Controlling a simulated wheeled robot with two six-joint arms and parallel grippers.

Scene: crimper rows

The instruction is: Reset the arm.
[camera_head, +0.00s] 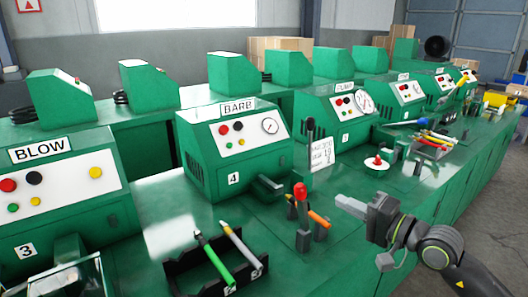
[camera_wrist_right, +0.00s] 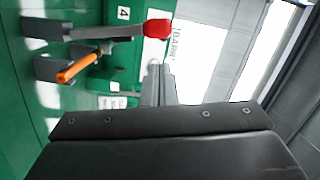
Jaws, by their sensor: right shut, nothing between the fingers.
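My right gripper (camera_head: 352,206) is in the head view at centre right, its arm coming in from the lower right. Its fingers are together and hold nothing. It is over the green bench, to the right of a red-tipped lever (camera_head: 300,192) and an orange handle (camera_head: 318,219), apart from both. In the wrist view the fingers (camera_wrist_right: 159,85) point away from the camera, with the red knob (camera_wrist_right: 157,28) and the orange handle (camera_wrist_right: 78,68) beyond and to the left. My left gripper is not in view.
Green machines labelled BARB (camera_head: 237,106) and BLOW (camera_head: 38,149) line the bench. A white card (camera_head: 321,154) stands behind the levers. A white dish with a red knob (camera_head: 377,162) sits farther back.

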